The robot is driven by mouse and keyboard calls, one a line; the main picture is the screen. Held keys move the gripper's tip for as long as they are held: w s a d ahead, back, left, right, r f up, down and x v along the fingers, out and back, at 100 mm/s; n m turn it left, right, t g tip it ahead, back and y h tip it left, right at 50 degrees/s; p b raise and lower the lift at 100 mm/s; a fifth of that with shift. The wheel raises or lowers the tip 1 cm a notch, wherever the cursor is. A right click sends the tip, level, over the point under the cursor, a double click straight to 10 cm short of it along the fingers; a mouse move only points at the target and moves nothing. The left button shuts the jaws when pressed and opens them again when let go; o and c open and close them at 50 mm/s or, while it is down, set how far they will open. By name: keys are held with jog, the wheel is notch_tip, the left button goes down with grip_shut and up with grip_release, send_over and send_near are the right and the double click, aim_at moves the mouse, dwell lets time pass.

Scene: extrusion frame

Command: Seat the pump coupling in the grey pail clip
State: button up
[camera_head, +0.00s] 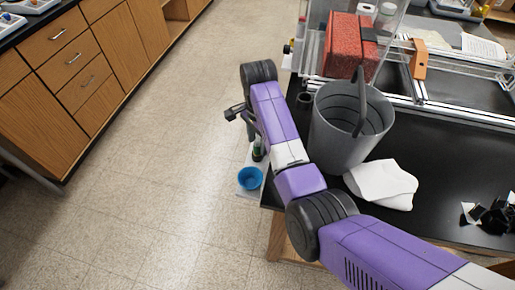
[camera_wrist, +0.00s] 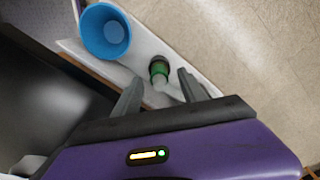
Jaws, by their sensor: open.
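A green-and-dark capped fitting with a pale body, which looks like the pump coupling (camera_wrist: 159,68), stands on a white surface low beside the table. It shows small and partly hidden by my arm in the head view (camera_head: 258,151). My gripper (camera_wrist: 160,79) is open, with its two fingers apart and the fitting framed between them in the wrist view; contact cannot be told. The grey pail (camera_head: 340,135) stands on the black table, to the right of my arm. A small dark ring-shaped piece (camera_head: 304,100) sits at the pail's left; I cannot tell whether it is the clip.
A blue cup (camera_wrist: 104,32) stands beside the fitting on the white surface (camera_wrist: 137,30). A crumpled white cloth (camera_head: 382,184) lies in front of the pail. A red block (camera_head: 343,45), metal rails and an orange bracket (camera_head: 418,58) are behind. Open floor lies left.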

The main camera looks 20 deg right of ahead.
aim_at(258, 144)
jog(key=shift+f, duration=1.2)
grip_shut()
jog(key=shift+r, duration=0.15)
notch_tip(258, 144, up, 9)
jog(key=shift+f+b, duration=0.1)
jog(key=shift+b, duration=0.3)
notch_tip(258, 144, up, 11)
jog(key=p, duration=0.8)
jog(key=shift+a, duration=0.1)
